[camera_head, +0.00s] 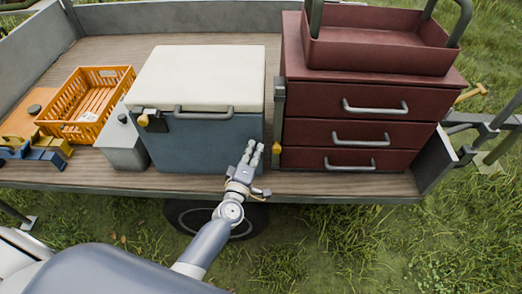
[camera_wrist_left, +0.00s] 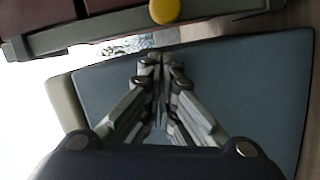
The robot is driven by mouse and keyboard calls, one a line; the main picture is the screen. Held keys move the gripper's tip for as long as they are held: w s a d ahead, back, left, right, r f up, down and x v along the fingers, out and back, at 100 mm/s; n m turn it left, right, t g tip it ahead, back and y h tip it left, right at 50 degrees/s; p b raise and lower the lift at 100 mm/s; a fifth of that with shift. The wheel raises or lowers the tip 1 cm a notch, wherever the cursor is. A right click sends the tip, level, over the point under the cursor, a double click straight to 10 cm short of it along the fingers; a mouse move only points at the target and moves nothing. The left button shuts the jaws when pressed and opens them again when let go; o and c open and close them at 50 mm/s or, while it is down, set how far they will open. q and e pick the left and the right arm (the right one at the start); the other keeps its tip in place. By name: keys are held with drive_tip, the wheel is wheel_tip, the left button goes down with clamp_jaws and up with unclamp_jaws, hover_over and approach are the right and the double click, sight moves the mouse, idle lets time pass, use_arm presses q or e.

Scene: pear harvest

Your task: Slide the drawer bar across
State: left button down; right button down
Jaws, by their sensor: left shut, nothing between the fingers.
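The drawer bar (camera_head: 279,107) is a grey upright strip at the left front edge of the dark red drawer cabinet (camera_head: 335,103). It carries a yellow-orange knob (camera_head: 277,148) near its lower end. In the left wrist view the bar (camera_wrist_left: 90,37) runs across the top, with the yellow knob (camera_wrist_left: 165,10) at the top edge. My left gripper (camera_head: 253,146) is shut and empty, in front of the blue cooler, just left of the knob and apart from it. Its closed fingers also show in the left wrist view (camera_wrist_left: 162,60). My right gripper is out of view.
The blue cooler (camera_head: 200,145) with a white lid stands left of the cabinet, with a narrow gap between. A grey bin (camera_head: 122,147) and an orange crate (camera_head: 76,112) are farther left. A red tray (camera_head: 375,50) sits on the cabinet. The wooden bed's front edge (camera_head: 330,185) is clear.

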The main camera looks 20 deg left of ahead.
sight(275, 145)
use_arm(q)
drive_tip(key=shift+w+d+f, duration=0.15)
drive_tip(key=shift+d, duration=0.4)
drive_tip(key=shift+w+d+f, duration=0.1)
drive_tip(key=shift+d, duration=0.45)
drive_tip(key=shift+w+d, duration=0.25)
drive_tip(key=shift+d, duration=0.65)
drive_tip(key=shift+w+d, duration=0.25)
drive_tip(key=shift+d, duration=0.6)
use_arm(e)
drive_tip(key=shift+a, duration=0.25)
use_arm(q)
drive_tip(key=shift+a, duration=0.1)
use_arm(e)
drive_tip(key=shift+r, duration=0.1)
